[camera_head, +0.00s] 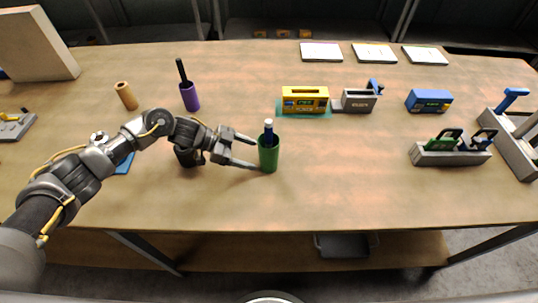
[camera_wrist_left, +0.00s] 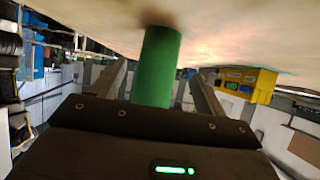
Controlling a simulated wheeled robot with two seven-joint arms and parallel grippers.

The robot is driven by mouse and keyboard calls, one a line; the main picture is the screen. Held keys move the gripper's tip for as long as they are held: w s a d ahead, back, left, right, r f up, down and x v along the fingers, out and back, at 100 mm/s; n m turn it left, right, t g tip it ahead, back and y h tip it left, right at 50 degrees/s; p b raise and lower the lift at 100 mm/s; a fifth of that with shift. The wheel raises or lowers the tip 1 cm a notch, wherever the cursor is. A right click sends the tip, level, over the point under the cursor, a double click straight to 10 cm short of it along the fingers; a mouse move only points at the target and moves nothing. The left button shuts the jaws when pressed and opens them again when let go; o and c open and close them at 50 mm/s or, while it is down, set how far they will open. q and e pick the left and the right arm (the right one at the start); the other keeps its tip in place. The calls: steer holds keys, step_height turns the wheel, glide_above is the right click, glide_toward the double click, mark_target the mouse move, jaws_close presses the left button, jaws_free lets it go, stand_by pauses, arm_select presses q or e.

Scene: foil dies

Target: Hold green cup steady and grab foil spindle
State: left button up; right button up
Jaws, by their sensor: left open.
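The green cup (camera_head: 268,158) stands upright on the table near the middle. A dark blue spindle (camera_head: 268,133) with a pale tip sticks up out of it. My left gripper (camera_head: 256,154) is open, reaching in from the left, with its fingers at the cup's near left side. In the left wrist view, the green cup (camera_wrist_left: 157,62) appears upside down between the two open fingers, with a visible gap on each side. The spindle is not visible there. My right gripper is not in view.
A purple cup (camera_head: 190,97) with a black rod and a tan cylinder (camera_head: 126,96) stand behind my left arm. A yellow box (camera_head: 304,99) is behind the green cup. A grey holder (camera_head: 450,153) is at the right.

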mark_target(265, 159)
arm_select(q)
steer(key=b+x, duration=0.1)
steer(key=x, duration=0.3)
steer(key=shift+d+f+b, duration=0.25)
steer(key=shift+d+b, duration=0.05)
steer(key=shift+d, duration=0.05)
steer(key=shift+d+f, duration=0.15)
steer(key=shift+d, duration=0.15)
steer(key=shift+d+f, duration=0.15)
steer(key=shift+d, duration=0.25)
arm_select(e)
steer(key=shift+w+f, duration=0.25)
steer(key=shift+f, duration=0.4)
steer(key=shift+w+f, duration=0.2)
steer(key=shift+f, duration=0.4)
arm_select(q)
steer(key=c, duration=0.7)
steer(key=shift+c, duration=0.2)
